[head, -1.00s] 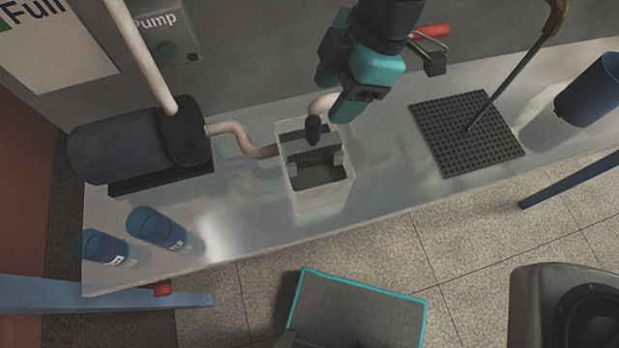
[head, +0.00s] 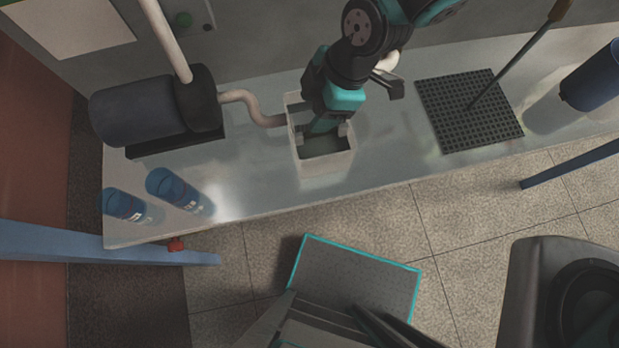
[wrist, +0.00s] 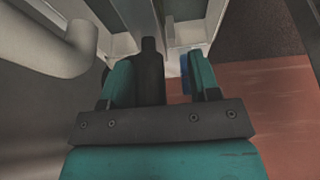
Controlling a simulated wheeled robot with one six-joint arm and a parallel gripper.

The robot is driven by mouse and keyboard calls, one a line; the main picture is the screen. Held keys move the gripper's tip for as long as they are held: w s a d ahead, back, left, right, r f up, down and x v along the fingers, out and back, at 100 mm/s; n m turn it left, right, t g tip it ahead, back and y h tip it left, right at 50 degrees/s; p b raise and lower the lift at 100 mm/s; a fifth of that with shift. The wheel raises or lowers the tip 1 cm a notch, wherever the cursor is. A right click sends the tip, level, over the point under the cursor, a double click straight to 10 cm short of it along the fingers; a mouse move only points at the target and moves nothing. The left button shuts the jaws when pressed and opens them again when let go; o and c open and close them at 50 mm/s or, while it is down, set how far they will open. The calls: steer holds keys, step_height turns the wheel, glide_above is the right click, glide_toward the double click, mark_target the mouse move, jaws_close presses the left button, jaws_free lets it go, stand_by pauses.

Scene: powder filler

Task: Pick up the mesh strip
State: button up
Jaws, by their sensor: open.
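A white open box (head: 327,167) stands on the metal bench, and my gripper (head: 322,126) is over it with its fingers reaching into the opening. In the wrist view my gripper (wrist: 160,75) is open, with a teal finger on each side. A dark upright handle-like piece (wrist: 151,70) shows between the fingers, nearer the left one. It seems to belong to the mesh strip, but the strip itself is mostly hidden by my gripper in the head view. I cannot tell whether either finger touches it.
A beige hose (head: 240,97) runs from the dark pump (head: 140,110) to the box's left side. Two blue containers (head: 172,187) stand at the bench's front left. A black perforated mat (head: 465,118) with a rod lies to the right. A blue cup (head: 597,80) stands at far right.

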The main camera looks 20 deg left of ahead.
steer(key=shift+r, duration=0.35)
jaws_close()
steer(key=shift+s, duration=0.1)
steer(key=shift+d+r, duration=0.1)
steer(key=shift+r, duration=0.05)
